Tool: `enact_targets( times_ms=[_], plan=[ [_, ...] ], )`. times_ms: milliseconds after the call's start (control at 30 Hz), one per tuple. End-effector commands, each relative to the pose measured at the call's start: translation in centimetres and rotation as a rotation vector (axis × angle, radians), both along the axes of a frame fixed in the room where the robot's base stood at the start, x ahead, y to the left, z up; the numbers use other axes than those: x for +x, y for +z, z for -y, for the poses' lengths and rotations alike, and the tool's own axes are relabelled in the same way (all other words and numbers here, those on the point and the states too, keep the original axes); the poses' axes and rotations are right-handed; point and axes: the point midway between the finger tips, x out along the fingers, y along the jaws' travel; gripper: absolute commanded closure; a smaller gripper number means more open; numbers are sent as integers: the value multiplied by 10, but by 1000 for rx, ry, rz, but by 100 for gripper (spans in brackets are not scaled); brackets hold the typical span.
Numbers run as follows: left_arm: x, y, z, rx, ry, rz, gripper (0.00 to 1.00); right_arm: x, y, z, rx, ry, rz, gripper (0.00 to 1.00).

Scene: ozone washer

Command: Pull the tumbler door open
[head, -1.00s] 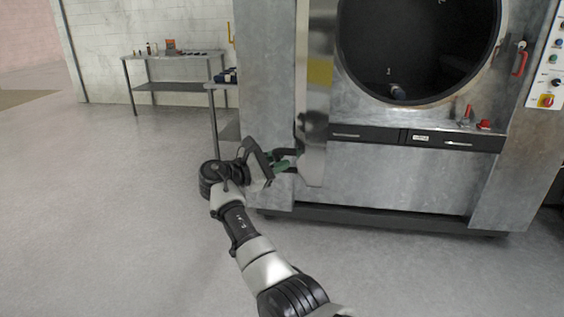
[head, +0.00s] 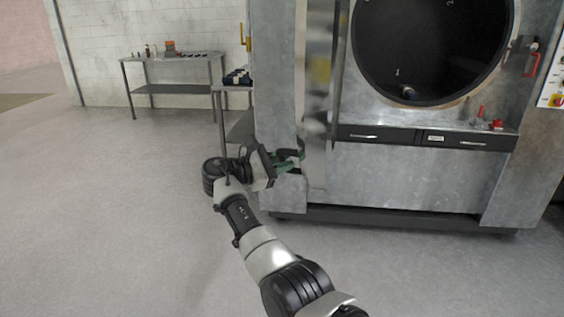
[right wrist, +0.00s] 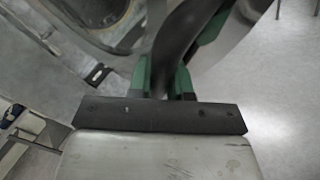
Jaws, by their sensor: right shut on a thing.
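The tumbler door (head: 317,165) stands swung out from the front of the washer. In the head view it shows nearly edge-on, left of the round dark drum opening (head: 425,55). My right gripper (head: 289,160), with green fingers, is at the lower left edge of the door. In the right wrist view its fingers (right wrist: 168,75) are shut around a dark curved bar (right wrist: 178,40), which looks like the door handle. The exact grip is partly hidden in the head view. My left gripper is not in view.
The washer's grey front has black drawers (head: 420,138) below the opening and a red handle (head: 531,62) at right. A metal table (head: 172,88) stands by the wall at back left, and another small table (head: 232,90) stands beside the washer. The floor at left is clear.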

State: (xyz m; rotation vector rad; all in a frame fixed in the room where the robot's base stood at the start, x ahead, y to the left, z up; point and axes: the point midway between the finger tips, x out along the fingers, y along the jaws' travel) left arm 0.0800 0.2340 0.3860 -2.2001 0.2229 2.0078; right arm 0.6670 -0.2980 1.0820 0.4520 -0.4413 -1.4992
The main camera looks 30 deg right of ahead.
Motion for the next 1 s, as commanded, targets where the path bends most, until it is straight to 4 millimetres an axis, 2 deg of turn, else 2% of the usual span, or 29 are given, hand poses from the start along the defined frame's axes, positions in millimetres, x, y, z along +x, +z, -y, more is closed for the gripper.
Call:
enact_targets(
  times_ms=[100, 133, 267, 533, 667, 1000],
  plan=[
    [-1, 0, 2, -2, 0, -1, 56, 0, -2, 0, 4, 0, -3, 100],
    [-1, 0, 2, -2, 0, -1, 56, 0, -2, 0, 4, 0, -3, 76],
    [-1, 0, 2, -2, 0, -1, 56, 0, -1, 0, 2, 0, -2, 56],
    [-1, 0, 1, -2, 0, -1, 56, 0, 0, 0, 1, 1, -1, 56],
    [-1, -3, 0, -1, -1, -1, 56, 0, -1, -10, 1, 3, 0, 56],
    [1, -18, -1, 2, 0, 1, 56, -1, -2, -75, 1, 3, -2, 56]
  ],
)
